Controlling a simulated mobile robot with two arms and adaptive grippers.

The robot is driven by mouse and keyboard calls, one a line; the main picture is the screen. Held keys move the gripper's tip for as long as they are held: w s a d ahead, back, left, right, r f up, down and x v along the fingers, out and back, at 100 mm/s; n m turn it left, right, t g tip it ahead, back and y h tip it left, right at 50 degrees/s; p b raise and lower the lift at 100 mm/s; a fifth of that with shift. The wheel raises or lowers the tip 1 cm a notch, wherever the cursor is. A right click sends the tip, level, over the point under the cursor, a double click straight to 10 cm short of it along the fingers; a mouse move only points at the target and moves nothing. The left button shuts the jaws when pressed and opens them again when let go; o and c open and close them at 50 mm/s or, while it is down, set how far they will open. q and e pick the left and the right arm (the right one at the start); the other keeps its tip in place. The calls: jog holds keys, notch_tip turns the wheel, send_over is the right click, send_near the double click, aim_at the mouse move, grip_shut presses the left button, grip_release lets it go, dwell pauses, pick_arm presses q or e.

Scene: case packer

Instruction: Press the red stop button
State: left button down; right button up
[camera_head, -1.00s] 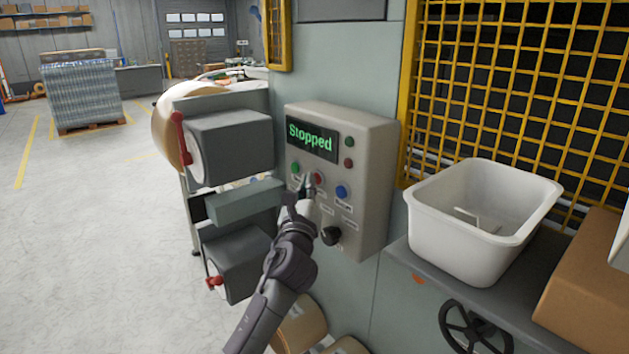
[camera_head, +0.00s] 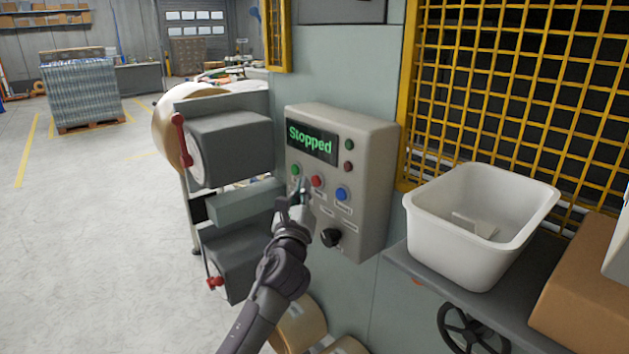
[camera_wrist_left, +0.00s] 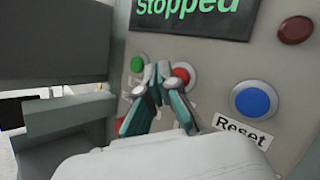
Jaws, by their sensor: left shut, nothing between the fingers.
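The red stop button (camera_head: 316,181) is on the front of a grey control box (camera_head: 372,200), between a green button (camera_head: 296,169) and a blue button (camera_head: 342,193). The box's display (camera_head: 312,143) reads "Stopped" in green. My left gripper (camera_head: 302,187) is shut and empty, just in front of the panel, left of and slightly below the red button in the head view. In the left wrist view the red button (camera_wrist_left: 183,74) shows just past the fingertips (camera_wrist_left: 162,70), partly covered by a finger. A small gap to the panel seems likely, but I cannot tell. My right gripper is not in view.
A black knob (camera_head: 330,237) is low on the panel. A white bin (camera_head: 450,245) stands on a shelf at the right, beside a cardboard box (camera_head: 585,300). Grey roller housings (camera_head: 235,145) with red handles are left of the panel. Yellow mesh (camera_head: 500,90) covers the back right.

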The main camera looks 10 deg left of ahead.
pick_arm(q)
jog(key=s+a+p, duration=0.1)
jog(key=s, duration=0.1)
jog(key=s+a+p, duration=0.1)
jog(key=s+a, duration=0.1)
jog(key=shift+p, duration=0.35)
jog(key=shift+f, duration=0.1)
dwell(0.5)
